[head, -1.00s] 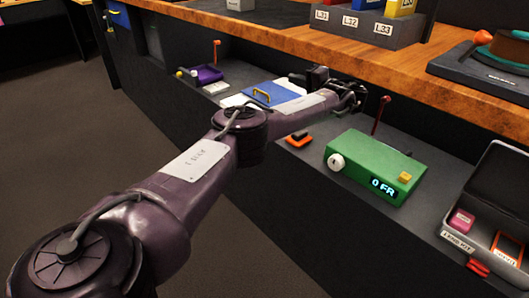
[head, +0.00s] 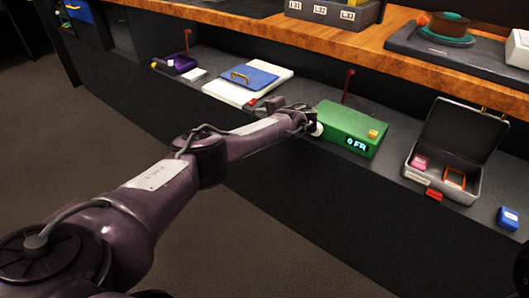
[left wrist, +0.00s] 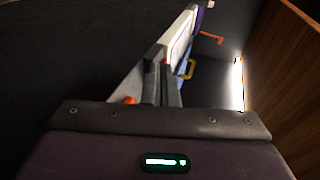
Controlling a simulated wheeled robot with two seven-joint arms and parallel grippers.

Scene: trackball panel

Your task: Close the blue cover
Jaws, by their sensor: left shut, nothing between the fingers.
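The blue cover (head: 252,76) with a yellow handle (head: 240,78) lies flat over part of a white base (head: 222,90), whose left and front edges show bare. My left gripper (head: 312,122) is shut and empty, to the right of the cover and apart from it, by the left end of the green box. In the left wrist view my left fingers (left wrist: 162,84) are together, and the yellow handle (left wrist: 187,68) shows beyond them.
The green box (head: 350,127) with a white knob and a red lever stands right beside my left gripper. An open grey case (head: 455,150) is farther right. A purple tray (head: 180,65) is left of the cover. A wooden shelf (head: 400,50) runs above the panel.

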